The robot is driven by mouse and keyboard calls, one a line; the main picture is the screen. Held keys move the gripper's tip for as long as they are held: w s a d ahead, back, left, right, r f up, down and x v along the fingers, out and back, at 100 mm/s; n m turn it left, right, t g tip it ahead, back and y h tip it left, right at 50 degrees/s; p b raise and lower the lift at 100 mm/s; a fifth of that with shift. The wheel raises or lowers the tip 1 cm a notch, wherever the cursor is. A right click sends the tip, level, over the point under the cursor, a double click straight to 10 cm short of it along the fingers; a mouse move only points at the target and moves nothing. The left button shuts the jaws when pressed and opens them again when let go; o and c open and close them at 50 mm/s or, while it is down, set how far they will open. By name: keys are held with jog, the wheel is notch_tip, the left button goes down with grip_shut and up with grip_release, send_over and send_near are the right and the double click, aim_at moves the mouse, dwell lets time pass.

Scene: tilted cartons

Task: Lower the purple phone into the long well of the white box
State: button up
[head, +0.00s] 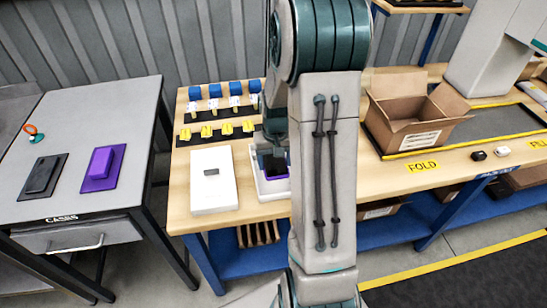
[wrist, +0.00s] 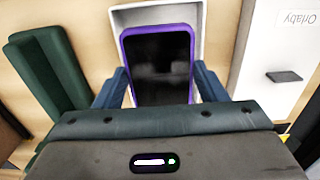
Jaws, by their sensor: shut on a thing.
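The purple phone (wrist: 160,62) has a dark screen and a purple rim. My gripper (wrist: 160,78) is shut on it, with a blue finger at each long side. The open white box (wrist: 205,14) lies behind the phone in the wrist view, its far wall showing beyond the phone's end. In the head view the white box (head: 268,192) stands on the wooden bench, partly hidden by my arm, and a purple strip of the phone shows within its outline. The phone hides most of the well. I cannot tell how deep it sits or whether it touches the box.
A white lid (head: 213,181) lies left of the box. Yellow pieces (head: 217,130) and blue-topped pieces (head: 213,91) stand behind. A dark green ridged object (wrist: 48,70) is left of the box in the wrist view. The grey table holds purple (head: 103,166) and black (head: 42,176) cases.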

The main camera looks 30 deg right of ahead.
aim_at(274, 183)
jog(key=shift+f+b, duration=2.3)
jog(key=shift+f, duration=1.3)
jog(key=shift+f, duration=0.3)
jog(key=o, duration=1.2)
jog(key=shift+c, duration=1.5)
jog(key=shift+r, duration=0.1)
jog(key=shift+r+p, duration=2.35)
jog(key=shift+r, duration=1.25)
